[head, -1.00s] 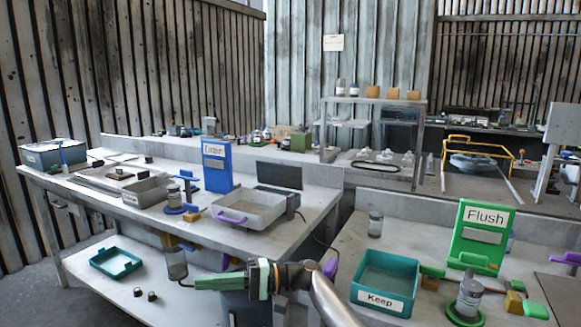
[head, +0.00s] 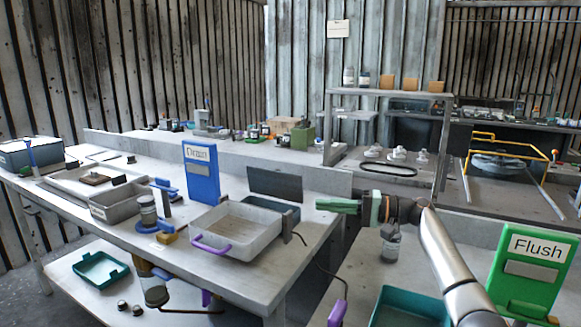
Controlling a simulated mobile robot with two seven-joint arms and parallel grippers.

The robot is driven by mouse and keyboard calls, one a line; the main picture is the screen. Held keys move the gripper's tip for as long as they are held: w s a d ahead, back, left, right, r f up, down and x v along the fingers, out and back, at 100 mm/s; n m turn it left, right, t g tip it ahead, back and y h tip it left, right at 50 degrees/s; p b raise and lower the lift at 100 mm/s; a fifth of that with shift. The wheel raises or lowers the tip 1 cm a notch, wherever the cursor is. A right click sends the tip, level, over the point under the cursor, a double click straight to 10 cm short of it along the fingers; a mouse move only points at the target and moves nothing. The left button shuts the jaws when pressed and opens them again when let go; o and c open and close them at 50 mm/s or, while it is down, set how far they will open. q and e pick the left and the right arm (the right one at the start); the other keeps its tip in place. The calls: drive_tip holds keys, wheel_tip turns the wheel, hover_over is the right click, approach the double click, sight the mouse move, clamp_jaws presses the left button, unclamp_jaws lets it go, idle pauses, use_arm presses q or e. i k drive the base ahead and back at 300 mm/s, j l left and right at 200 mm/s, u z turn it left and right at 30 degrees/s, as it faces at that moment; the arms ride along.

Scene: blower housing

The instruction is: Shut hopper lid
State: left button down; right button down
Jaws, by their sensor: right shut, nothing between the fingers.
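No part is labelled as a hopper. A shallow grey tray (head: 237,228) with a purple handle (head: 210,246) on its front sits open on the left bench. A dark flat panel (head: 275,185) stands upright behind it and looks like a raised lid; the joint between them is not clear. My right gripper (head: 322,205) comes in from the right, its green fingers shut and empty, pointing left. In the picture it is right of the panel and tray, apparently apart from both. My left gripper is not in view.
A blue "Drain" stand (head: 201,172) is left of the tray, with a grey bin (head: 118,202) beyond. A green "Flush" stand (head: 530,270) and a teal bin (head: 408,308) are on the right bench. A raised ledge (head: 220,152) runs behind the left bench.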

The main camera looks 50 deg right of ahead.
sight(277, 183)
drive_tip(key=i+l, duration=0.2)
drive_tip(key=l, duration=0.15)
drive_tip(key=i+l, duration=0.15)
drive_tip(key=l, duration=0.15)
drive_tip(key=i+l, duration=0.2)
drive_tip(key=l, duration=0.15)
